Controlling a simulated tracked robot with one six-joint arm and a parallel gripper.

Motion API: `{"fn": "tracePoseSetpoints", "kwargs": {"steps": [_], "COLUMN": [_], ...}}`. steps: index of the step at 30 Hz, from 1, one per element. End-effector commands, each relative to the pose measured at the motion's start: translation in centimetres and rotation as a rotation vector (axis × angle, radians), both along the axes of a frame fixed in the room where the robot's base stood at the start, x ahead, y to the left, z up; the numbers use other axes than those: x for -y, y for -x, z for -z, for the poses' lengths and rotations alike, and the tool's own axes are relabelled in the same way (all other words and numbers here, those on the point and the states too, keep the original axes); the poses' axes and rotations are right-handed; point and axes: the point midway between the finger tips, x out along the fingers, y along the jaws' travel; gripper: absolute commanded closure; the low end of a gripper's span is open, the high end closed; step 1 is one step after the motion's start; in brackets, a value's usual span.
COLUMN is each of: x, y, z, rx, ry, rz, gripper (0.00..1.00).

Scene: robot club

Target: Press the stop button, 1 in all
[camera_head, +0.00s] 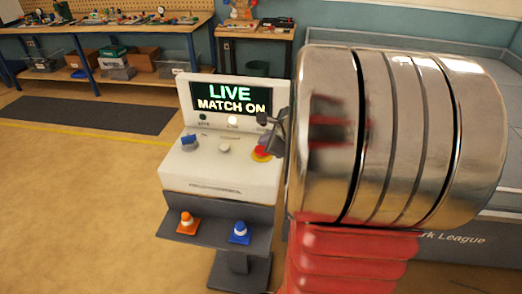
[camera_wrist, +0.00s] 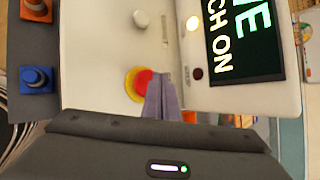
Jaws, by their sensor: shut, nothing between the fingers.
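The stop button (camera_head: 261,150) is a red dome on a yellow base at the right of the white console's sloping top. My gripper (camera_head: 271,137) is shut and empty, at the button's upper right edge, and hides part of it. In the wrist view the red and yellow button (camera_wrist: 143,82) shows beside the closed fingertips (camera_wrist: 163,78), which overlap its edge. I cannot tell whether they touch it. The console screen (camera_head: 230,99) reads "LIVE MATCH ON".
The console (camera_head: 220,178) also carries a blue knob (camera_head: 188,141), a white button (camera_head: 224,146) and a lit white lamp (camera_head: 232,120). An orange cone (camera_head: 187,224) and a blue cone (camera_head: 239,233) stand on its lower shelf. A grey-walled arena lies behind my arm.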

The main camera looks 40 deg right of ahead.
Motion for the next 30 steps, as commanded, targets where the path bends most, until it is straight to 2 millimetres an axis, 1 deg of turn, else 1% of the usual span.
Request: {"fn": "tracePoseSetpoints", "kwargs": {"steps": [16,25,30], "x": [-0.03,-0.05,-0.05], "y": [-0.02,-0.09,-0.11], "z": [0.01,0.71,0.77], "rx": [0.000,-0.001,-0.001], "ry": [0.000,-0.001,-0.001], "rz": [0.000,-0.001,-0.001], "gripper": [1.00,1.00,1.00]}}
